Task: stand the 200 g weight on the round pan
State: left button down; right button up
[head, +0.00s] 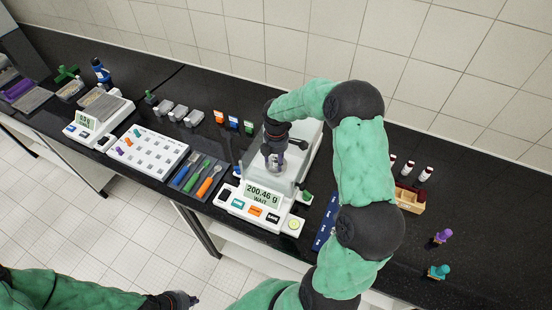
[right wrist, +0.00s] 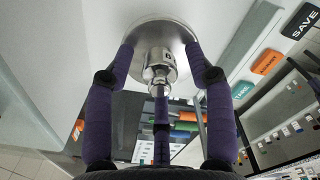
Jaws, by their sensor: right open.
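The 200 g weight (right wrist: 160,72) is a shiny metal knobbed cylinder. In the right wrist view its base meets the round pan (right wrist: 139,33), a metal disc; it appears to stand on it. My right gripper (right wrist: 160,55) is open, its purple fingers around the weight with gaps at the sides. In the head view my right gripper (head: 274,160) reaches down over the balance (head: 262,200), whose display reads 200.46 g and WAIT; the fingers mostly hide weight and pan there. My left gripper (head: 182,300) is at the bottom edge, away from the bench; its jaws are unclear.
A second balance (head: 98,117) stands farther left. A wooden rack (head: 410,199) and two small knobbed items (head: 442,237) are at right. The balance's glass housing surrounds my right gripper closely.

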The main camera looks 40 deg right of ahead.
aim_at(276, 157)
notch_tip(276, 157, up, 12)
dwell(0.5)
jog(key=shift+s, duration=0.1)
